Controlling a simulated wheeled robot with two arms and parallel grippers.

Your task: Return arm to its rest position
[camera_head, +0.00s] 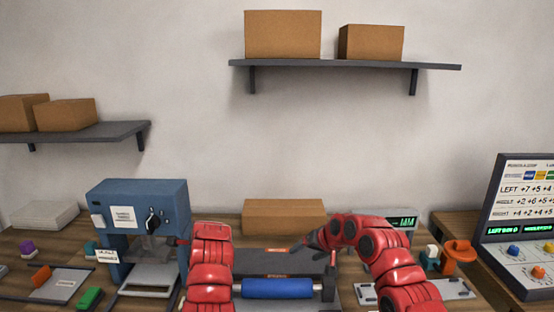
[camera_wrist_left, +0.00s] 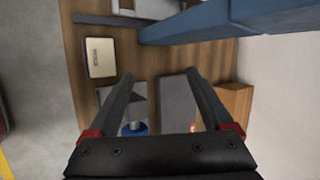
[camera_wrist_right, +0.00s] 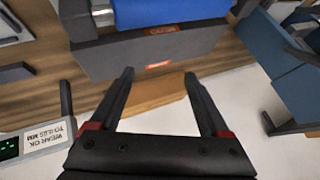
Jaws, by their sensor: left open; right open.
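My right arm, red with dark joints, comes in from the right in the head view and bends left. Its gripper (camera_head: 308,243) is above the workbench, near the roller unit with the blue roller (camera_head: 277,288). In the right wrist view the fingers (camera_wrist_right: 158,74) are apart with nothing between them. My left arm rises beside the blue machine (camera_head: 140,215); its gripper is mostly hidden in the head view. In the left wrist view its fingers (camera_wrist_left: 158,74) are spread and empty above the bench.
A cardboard box (camera_head: 285,215) stands behind the roller unit. A small gauge with a green display (camera_head: 402,223) and an orange object (camera_head: 459,252) are to the right. A screen console (camera_head: 520,215) stands far right. Shelves with boxes (camera_head: 283,34) hang on the wall.

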